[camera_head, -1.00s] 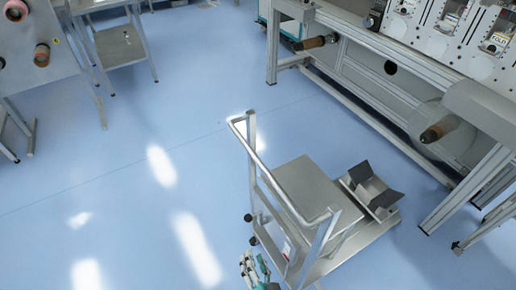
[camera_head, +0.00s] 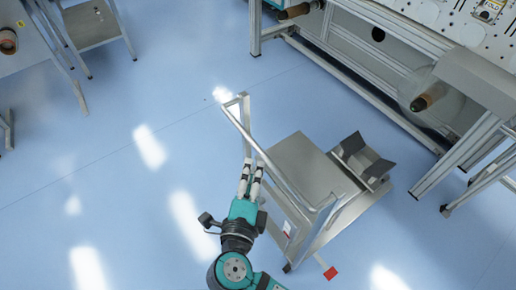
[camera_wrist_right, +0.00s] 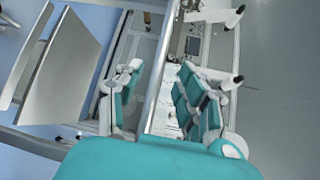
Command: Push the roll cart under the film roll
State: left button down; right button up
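The roll cart (camera_head: 302,172) is a grey metal cart with a flat top, a V-shaped cradle (camera_head: 362,160) at its far end and a tubular push handle (camera_head: 285,180). The film roll (camera_head: 412,88) looks translucent, with a brown core end, on the machine at upper right. The cart stands apart from it, below and left in the head view. My right gripper (camera_head: 253,164) is at the handle with its fingers apart. In the right wrist view, a handle bar (camera_wrist_right: 163,85) appears between the fingers; contact is unclear. My left gripper is not in view.
The machine frame (camera_head: 370,90) runs along the upper right, with legs (camera_head: 455,160) right of the cart. A small metal table (camera_head: 90,25) stands at upper left. A red marker (camera_head: 331,273) shows near the cart's lower edge. The blue floor at left is clear.

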aim_at(258, 146)
jog(key=w, duration=0.2)
jog(key=w+f+b, duration=0.1)
jog(key=w, duration=0.2)
jog(key=w+d+b, duration=0.1)
jog(key=w, duration=0.1)
jog(key=shift+w+f, duration=0.2)
jog(key=shift+w, duration=0.2)
jog(key=shift+w+d+b, duration=0.15)
jog(key=shift+w+b, duration=0.2)
jog(key=shift+w, duration=0.2)
grip_shut()
